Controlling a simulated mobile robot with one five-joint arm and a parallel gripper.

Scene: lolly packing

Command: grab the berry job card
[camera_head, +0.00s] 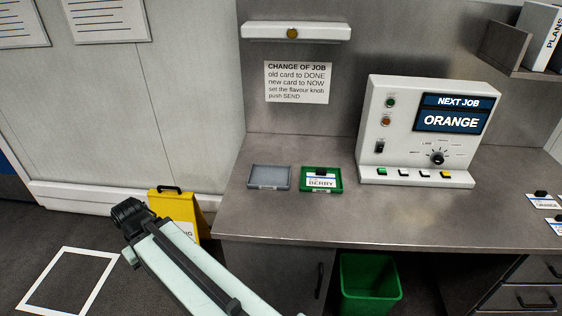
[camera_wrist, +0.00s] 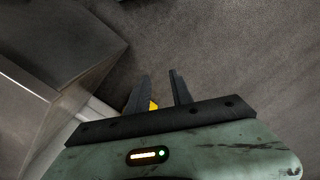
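The berry job card (camera_head: 320,180) lies in the green tray (camera_head: 321,190) on the metal counter in the head view. It is white with a blue band and a small black grip on top. The grey tray (camera_head: 269,178) to its left is empty. My arm reaches up from the bottom of the head view, and its end is left of the counter, well apart from the card. In the wrist view my gripper (camera_wrist: 161,88) has its two dark fingers spread with nothing between them but floor and a bit of yellow behind. The card is not in the wrist view.
A control panel (camera_head: 425,130) reading NEXT JOB ORANGE stands right of the trays. More cards, one an orange card (camera_head: 541,201), lie at the far right. A yellow floor sign (camera_head: 178,207) stands behind my arm. A green bin (camera_head: 370,285) is below the counter.

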